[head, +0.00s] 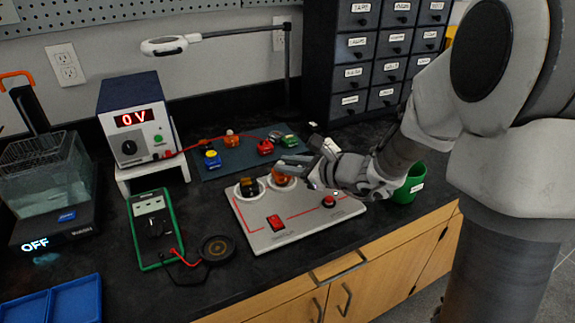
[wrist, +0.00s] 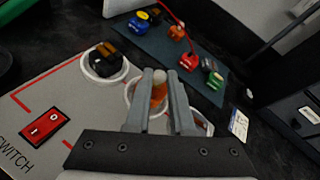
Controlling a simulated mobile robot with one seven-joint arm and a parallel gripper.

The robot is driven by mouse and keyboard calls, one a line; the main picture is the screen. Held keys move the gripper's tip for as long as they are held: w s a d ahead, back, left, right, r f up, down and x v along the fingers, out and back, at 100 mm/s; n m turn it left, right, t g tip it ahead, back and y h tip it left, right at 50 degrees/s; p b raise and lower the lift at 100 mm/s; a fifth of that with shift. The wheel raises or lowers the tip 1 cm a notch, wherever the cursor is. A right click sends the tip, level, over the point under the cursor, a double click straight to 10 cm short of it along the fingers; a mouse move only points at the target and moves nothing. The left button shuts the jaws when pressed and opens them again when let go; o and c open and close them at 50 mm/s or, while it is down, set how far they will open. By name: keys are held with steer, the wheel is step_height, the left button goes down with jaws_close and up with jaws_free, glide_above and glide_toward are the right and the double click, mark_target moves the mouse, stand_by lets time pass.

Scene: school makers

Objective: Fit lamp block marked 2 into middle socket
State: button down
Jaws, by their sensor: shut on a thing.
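The pale grey socket board (head: 300,220) lies on the dark bench with a row of white ring sockets. The left socket (head: 238,190) holds a black block with an amber top (head: 250,187). My gripper (head: 293,165) is over the middle socket (wrist: 131,94), shut on an orange lamp block (head: 283,178). In the wrist view this lamp block (wrist: 159,92) shows between the two fingers (wrist: 161,85). It is at the middle ring; the fingers hide its base, so I cannot tell whether it is seated. No number 2 is readable on it. The right socket (wrist: 203,125) is partly hidden behind a finger.
A blue-grey mat (head: 225,163) behind the board holds several coloured blocks and a red lead. The board has a red switch (head: 275,222) and a red button (head: 328,201). A green cup (head: 410,185) stands at right, a green meter (head: 155,228) at left.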

steer(key=shift+f+b, duration=0.65)
steer(key=shift+b, duration=0.05)
steer(key=c, duration=1.1)
jaws_free()
steer(key=shift+o, duration=0.2)
steer(key=shift+p+v, duration=1.9)
steer(key=shift+v, duration=3.6)
